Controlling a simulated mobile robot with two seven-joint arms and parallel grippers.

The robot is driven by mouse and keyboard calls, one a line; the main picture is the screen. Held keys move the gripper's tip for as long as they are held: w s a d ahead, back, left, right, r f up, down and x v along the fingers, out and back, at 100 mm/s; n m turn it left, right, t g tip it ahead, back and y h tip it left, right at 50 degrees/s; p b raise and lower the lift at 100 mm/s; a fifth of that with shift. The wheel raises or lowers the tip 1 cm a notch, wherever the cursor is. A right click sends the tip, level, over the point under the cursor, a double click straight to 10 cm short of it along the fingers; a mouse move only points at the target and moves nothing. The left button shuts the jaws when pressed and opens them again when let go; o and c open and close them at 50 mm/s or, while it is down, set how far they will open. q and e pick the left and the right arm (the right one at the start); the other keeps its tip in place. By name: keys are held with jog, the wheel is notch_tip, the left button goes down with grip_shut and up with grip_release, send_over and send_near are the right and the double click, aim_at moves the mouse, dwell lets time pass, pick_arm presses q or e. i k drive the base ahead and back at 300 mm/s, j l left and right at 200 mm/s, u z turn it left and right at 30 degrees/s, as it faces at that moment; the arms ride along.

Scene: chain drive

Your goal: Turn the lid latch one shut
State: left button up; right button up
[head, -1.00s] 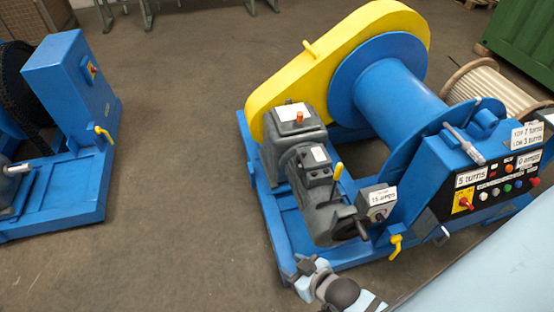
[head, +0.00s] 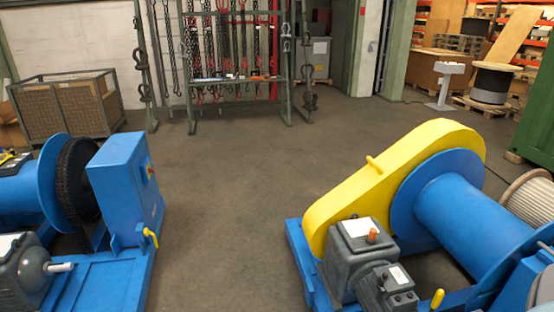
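A yellow chain cover (head: 395,180) stands on the right winch, beside its blue drum (head: 465,215). A small yellow handle (head: 374,164) sticks up from the cover's upper edge. I cannot tell which part is lid latch one, or whether it is turned. A grey gearbox with motor (head: 362,262) stands in front of the cover, with an orange cap on top. A yellow knob (head: 437,298) shows at the bottom edge. Neither of my grippers is in view.
A second blue winch with an open chain wheel (head: 78,180) and a blue cabinet (head: 125,190) stands at left. Clear floor (head: 230,200) lies between the winches. A chain rack (head: 240,105), a mesh crate (head: 68,105) and a cable reel (head: 493,82) stand behind.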

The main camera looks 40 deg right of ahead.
aim_at(380, 282)
jog(key=i+z, duration=0.25)
jog(key=i, duration=0.2)
jog(key=i+j+z, duration=0.25)
jog(key=i, duration=0.2)
jog(key=i+j+z, duration=0.1)
jog(key=i+z, duration=0.15)
jog(key=i, duration=0.2)
jog(key=i+z, duration=0.7)
jog(key=z, duration=0.2)
jog(key=i+j+z, duration=0.25)
jog(key=z, duration=0.2)
jog(key=i+j+z, duration=0.1)
jog(key=i+z, duration=0.3)
jog(key=i+j+z, duration=0.15)
jog(key=z, duration=0.3)
jog(key=i+j+z, duration=0.2)
jog(key=j+z, duration=0.2)
jog(key=i+j+z, duration=0.35)
jog(key=k+l, duration=0.05)
jog(key=k, duration=0.05)
